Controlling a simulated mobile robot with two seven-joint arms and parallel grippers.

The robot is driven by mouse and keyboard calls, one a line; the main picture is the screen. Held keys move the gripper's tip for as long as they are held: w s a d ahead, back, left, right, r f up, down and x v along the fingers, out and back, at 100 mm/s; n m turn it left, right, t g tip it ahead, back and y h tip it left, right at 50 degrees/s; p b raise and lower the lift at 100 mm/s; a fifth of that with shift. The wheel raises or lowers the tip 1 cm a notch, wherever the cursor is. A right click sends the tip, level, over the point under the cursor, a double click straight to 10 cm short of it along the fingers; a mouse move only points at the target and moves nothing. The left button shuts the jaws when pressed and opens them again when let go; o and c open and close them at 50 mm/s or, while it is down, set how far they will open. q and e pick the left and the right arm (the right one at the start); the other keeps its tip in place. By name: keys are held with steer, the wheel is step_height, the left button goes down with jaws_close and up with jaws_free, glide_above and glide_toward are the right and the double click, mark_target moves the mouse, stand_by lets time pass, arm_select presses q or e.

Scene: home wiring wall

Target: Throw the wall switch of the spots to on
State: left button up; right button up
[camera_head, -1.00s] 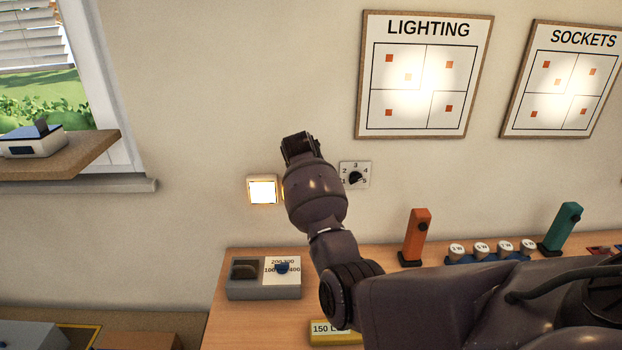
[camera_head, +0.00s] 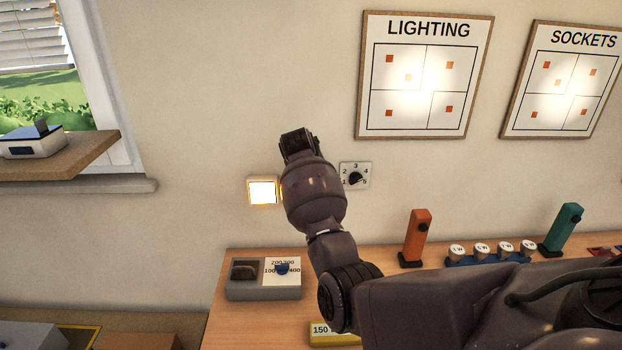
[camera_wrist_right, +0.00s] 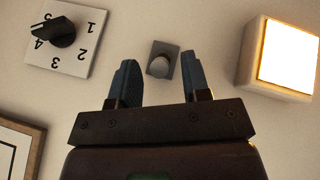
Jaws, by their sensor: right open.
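In the right wrist view a small grey wall switch with a rounded pale toggle (camera_wrist_right: 159,65) sits on the wall, ahead of and between my open fingers. My right gripper (camera_wrist_right: 161,85) is open and empty, its two blue-grey fingers apart, with no visible contact with the switch. In the head view my right gripper (camera_head: 297,142) is raised against the wall, and the arm hides the switch. A lit square lamp (camera_head: 263,192) is beside it; it also shows in the right wrist view (camera_wrist_right: 287,60). My left gripper is not in view.
A numbered rotary dial (camera_head: 355,176) is on the wall right of my gripper. LIGHTING (camera_head: 424,75) and SOCKETS (camera_head: 562,80) boards hang above. The bench below holds a grey meter box (camera_head: 263,290), an orange tester (camera_head: 415,238) and a teal one (camera_head: 562,228).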

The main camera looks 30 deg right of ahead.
steer(key=v, duration=0.9)
steer(key=shift+r+b, duration=0.15)
steer(key=shift+b, duration=0.3)
steer(key=w+a+r+n+t, duration=0.1)
steer(key=w+a+r+t, duration=0.2)
steer(key=w+r+t, duration=0.35)
steer(key=s+a+f+n+t+y+b, duration=0.1)
steer(key=s+a+f+n+t+y, duration=0.3)
steer(key=s+f, duration=0.95)
steer(key=s+a+f+t+y, duration=0.15)
steer(key=s+a+f, duration=0.35)
steer(key=s+f, duration=0.8)
steer(key=s+f+m+g, duration=0.1)
steer(key=s+f+g, duration=0.4)
steer(key=s+f, duration=0.9)
steer(key=shift+s+b, duration=0.45)
steer(key=shift+s, duration=0.4)
